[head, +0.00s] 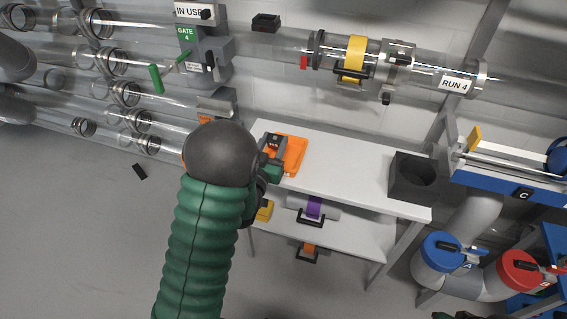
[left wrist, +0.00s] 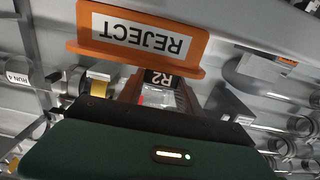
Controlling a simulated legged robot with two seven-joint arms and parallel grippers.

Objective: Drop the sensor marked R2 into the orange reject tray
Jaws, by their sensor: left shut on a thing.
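The orange reject tray (head: 297,154) lies on the white bench top, and its upside-down REJECT sign (left wrist: 142,36) shows in the left wrist view. My left gripper (head: 270,164) is at the tray's left side, shut on the sensor marked R2 (head: 273,144). The sensor also shows in the left wrist view (left wrist: 158,80), just beyond the gripper's dark edge, with the sign behind it. The sensor overlaps the tray's left part in the head view; whether it touches the tray floor I cannot tell. My dark wrist hides part of the gripper.
The white bench (head: 345,180) is clear between the tray and a dark grey open box (head: 413,175) at its right. A lower shelf (head: 350,232) holds strapped pieces. Clear tubes, with a gate 4 unit (head: 205,50) and RUN 4 pipe (head: 425,75), run behind and above.

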